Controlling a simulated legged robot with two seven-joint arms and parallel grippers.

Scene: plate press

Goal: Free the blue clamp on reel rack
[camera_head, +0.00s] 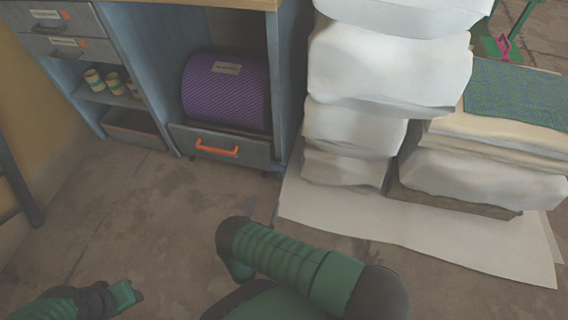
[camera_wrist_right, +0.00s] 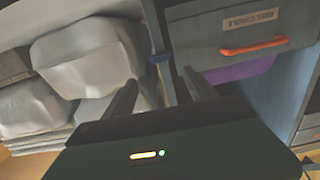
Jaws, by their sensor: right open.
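The blue clamp (camera_head: 277,168) is a small dark blue piece at the lower right edge of the reel rack (camera_head: 295,90), beside the drawer. It also shows in the right wrist view (camera_wrist_right: 160,58), on the rack's edge post. My right gripper (camera_wrist_right: 160,82) is open and empty, its two dark fingers spread on either side of the line to the clamp, apart from it.
A purple reel (camera_head: 226,92) sits in the rack above a drawer with an orange handle (camera_head: 217,148). White wrapped bundles (camera_head: 388,70) are stacked close on the rack's right, over a white sheet (camera_head: 400,225). Floor (camera_head: 120,220) in front is clear.

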